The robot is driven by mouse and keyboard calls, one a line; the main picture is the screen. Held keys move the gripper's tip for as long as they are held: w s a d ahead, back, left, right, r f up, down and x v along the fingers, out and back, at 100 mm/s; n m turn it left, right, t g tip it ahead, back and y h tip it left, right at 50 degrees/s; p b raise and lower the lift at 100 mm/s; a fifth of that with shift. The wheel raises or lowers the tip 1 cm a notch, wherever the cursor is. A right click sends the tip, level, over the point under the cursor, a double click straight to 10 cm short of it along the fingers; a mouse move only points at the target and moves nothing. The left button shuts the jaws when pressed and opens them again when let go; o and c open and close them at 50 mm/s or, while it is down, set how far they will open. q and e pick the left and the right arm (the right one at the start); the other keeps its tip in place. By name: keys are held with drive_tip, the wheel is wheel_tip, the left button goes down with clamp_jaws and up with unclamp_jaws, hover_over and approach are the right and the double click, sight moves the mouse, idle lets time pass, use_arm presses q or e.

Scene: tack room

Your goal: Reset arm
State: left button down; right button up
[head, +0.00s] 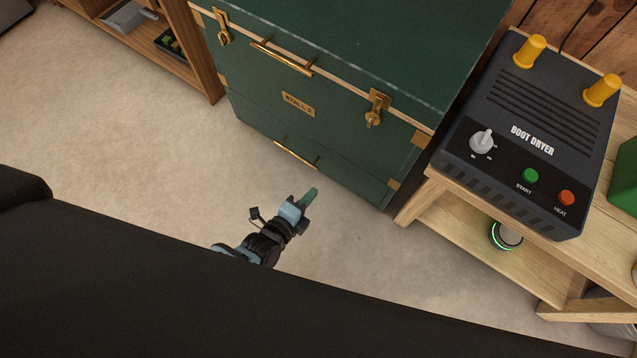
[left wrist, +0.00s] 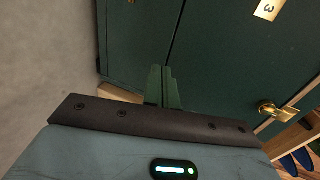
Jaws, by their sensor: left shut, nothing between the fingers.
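My left gripper (head: 311,194) is low over the pale floor in front of a green trunk (head: 350,50). Its green fingers are shut with nothing between them. In the left wrist view the shut fingers (left wrist: 162,85) point at the trunk's dark green front (left wrist: 220,60); I cannot tell whether they touch it. The trunk has brass latches, and its lid is closed. My right gripper is in neither view.
A boot dryer (head: 530,130) with two yellow posts stands on a wooden bench (head: 470,215) at the right. A round device (head: 506,235) sits on its lower shelf. A wooden shelf unit (head: 195,50) stands at the upper left. The floor (head: 110,130) at the left is clear.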

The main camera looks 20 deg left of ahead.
use_arm(q)
drive_tip(key=shift+s+a+r, duration=0.1)
drive_tip(key=shift+s+a, duration=0.1)
drive_tip(key=shift+s, duration=0.35)
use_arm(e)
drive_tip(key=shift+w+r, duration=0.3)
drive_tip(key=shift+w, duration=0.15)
